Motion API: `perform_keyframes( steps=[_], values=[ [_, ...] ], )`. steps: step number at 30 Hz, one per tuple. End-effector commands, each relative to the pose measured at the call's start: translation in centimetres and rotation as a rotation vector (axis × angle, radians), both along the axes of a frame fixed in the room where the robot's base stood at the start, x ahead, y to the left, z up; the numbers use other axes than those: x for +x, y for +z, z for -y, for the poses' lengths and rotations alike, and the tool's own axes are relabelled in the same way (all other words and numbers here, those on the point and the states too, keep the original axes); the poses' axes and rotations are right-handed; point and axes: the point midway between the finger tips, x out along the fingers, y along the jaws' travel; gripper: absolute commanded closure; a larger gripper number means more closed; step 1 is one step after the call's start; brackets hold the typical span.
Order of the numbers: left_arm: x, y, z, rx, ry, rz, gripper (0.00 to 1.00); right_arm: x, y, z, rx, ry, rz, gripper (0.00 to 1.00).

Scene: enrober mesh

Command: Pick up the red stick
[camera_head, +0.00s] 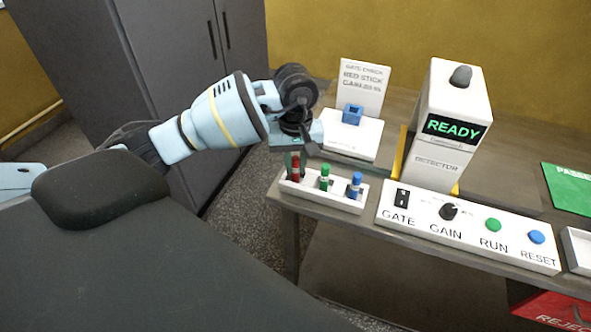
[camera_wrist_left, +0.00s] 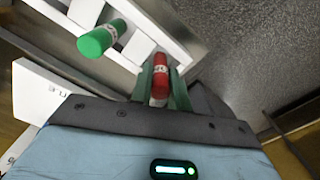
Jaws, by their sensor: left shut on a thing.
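The red stick (camera_wrist_left: 160,72) shows in the left wrist view between the two greenish fingers of my left gripper (camera_wrist_left: 162,82), which is shut on it. In the head view the red stick (camera_head: 295,168) stands at the left end of the white rack (camera_head: 335,203), partly hidden by the fingers of my left gripper (camera_head: 296,160). In the wrist view the stick is at the rack's end; I cannot tell whether it still touches the rack. My right gripper is not in view.
A green stick (camera_head: 324,178) and a blue stick (camera_head: 354,186) stand in the rack. Behind it are a sign (camera_head: 362,88) and a blue block (camera_head: 352,114) on a white base. A detector (camera_head: 446,130) reading READY and a control panel (camera_head: 465,232) stand to the right.

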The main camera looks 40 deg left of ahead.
Motion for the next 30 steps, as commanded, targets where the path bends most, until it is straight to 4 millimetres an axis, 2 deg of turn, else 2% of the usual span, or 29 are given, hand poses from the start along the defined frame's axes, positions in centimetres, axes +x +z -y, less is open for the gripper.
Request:
perform_keyframes(
  steps=[11, 19, 30],
  values=[
    [0.1, 0.5, 0.0, 0.000, 0.000, 0.001, 1.00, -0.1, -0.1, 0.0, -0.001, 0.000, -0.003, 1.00],
    [0.1, 3.4, 0.0, 0.001, 0.000, 0.002, 1.00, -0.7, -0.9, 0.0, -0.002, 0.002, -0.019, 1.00],
    [-6.0, 3.9, -0.7, 0.003, -0.002, -0.003, 1.00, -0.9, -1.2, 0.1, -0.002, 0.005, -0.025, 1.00]
  ],
)
